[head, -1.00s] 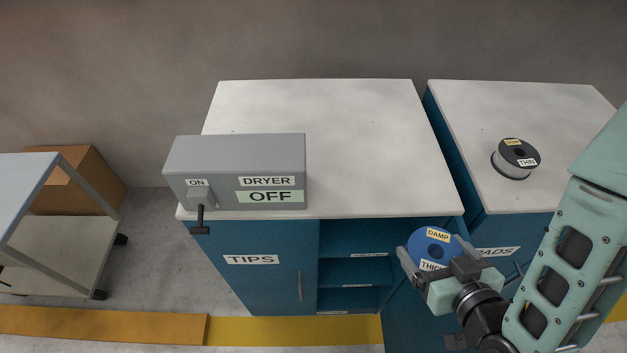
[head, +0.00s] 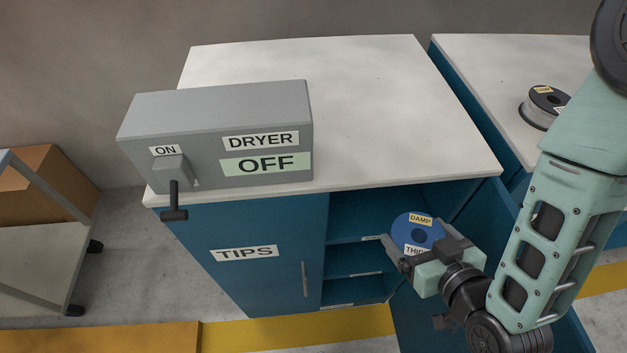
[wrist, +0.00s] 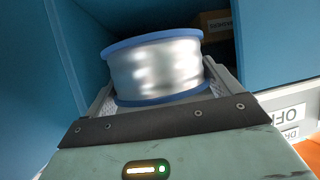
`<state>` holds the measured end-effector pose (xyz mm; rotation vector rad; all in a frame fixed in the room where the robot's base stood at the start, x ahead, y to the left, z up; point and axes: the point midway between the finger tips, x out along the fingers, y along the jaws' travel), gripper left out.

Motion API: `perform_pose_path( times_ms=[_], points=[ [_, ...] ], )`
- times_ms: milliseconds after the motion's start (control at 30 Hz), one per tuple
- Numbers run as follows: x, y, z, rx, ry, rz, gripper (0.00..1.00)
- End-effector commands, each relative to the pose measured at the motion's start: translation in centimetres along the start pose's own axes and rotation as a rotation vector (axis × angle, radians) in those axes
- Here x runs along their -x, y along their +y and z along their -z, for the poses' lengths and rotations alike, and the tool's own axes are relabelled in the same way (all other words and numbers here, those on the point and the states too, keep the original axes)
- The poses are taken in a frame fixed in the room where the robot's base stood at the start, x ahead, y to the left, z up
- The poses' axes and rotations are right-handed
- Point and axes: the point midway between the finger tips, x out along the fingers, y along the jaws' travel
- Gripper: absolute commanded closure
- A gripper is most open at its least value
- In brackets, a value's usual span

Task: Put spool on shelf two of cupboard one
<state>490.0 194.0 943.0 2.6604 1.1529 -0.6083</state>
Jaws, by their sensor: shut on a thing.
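A blue spool (head: 413,230) carries labels "DAMP" and "THIC...", the last one partly hidden. My gripper (head: 415,252) is shut on this spool and holds it in front of the open side of the blue cupboard (head: 262,262). In the wrist view the spool (wrist: 156,68) shows blue flanges and a shiny silver winding between the fingers. The open side has several shelves with small labels on their edges, too small to read; one is the shelf (head: 352,262). The cupboard's left door is shut and reads "TIPS".
A grey dryer box (head: 215,135) with a lever, reading "OFF", stands on the cupboard's pale top. An open blue door (head: 480,225) is at right beside my arm. Another spool (head: 541,108) sits on the right cupboard. A cart (head: 35,250) stands at left.

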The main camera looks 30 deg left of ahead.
Motion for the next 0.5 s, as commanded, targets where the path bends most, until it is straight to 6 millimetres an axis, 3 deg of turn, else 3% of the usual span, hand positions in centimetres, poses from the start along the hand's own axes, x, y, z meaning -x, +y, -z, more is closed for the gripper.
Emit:
perform_pose_path(
  times_ms=[33,200,500],
  points=[
    [-1.3,0.0,-2.6,0.0,0.002,0.0,0.47],
    [-2.8,0.0,-5.7,0.0,0.002,0.0,0.47],
    [-3.6,0.0,-7.3,0.0,0.003,0.0,0.47]
  ],
)
